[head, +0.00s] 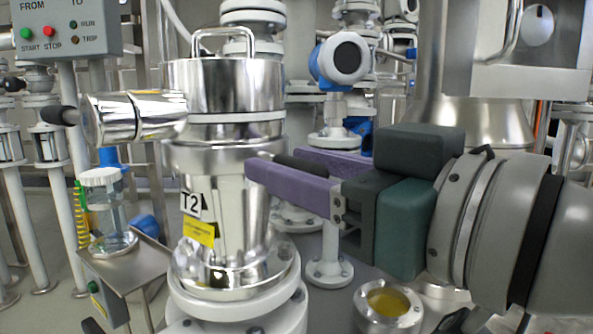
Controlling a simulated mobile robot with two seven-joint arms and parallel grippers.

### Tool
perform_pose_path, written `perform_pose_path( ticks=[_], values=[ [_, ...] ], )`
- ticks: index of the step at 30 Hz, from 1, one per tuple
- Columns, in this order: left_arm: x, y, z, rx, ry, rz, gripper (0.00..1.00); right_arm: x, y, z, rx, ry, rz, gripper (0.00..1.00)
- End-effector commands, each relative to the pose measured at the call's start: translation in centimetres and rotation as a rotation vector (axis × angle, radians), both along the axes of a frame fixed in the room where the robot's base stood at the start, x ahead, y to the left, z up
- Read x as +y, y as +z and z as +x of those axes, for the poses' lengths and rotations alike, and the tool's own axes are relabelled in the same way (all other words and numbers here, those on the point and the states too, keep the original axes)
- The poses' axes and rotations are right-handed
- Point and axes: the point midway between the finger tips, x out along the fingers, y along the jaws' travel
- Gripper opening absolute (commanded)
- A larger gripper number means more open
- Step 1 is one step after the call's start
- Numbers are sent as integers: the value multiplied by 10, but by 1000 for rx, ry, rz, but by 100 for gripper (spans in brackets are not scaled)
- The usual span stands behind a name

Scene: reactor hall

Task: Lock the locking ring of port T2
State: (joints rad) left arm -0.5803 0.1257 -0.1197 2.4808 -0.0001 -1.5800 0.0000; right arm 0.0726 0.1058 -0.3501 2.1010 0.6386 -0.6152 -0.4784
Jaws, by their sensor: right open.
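Port T2 (222,215) is an upright polished steel vessel with a T2 tag (191,204) and a yellow label. A wide steel collar (212,156), which looks like the locking ring, runs round it below the lidded top. A black handle grip (295,160) sticks out to the right from the collar's height. My right gripper (285,172) comes in from the right with purple fingers apart, one on either side of the black grip. Whether the fingers touch it cannot be told. My left gripper is not in view.
A steel side cylinder (135,118) with a black knob juts left from the port. A glass jar (106,210) stands on a small steel shelf (135,262) at left. A cup with yellow contents (388,304) sits below my right arm. Pipes and a blue gauge (343,58) stand behind.

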Motion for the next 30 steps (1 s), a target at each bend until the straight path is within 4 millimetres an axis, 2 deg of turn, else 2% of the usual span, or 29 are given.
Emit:
perform_pose_path(
  ticks=[5,17,30],
  values=[
    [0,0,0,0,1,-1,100,0,0,0,1,0,-1,46],
    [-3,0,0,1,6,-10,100,0,0,0,1,0,-1,1],
    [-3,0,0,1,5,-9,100,0,0,0,1,0,-1,0]
  ],
)
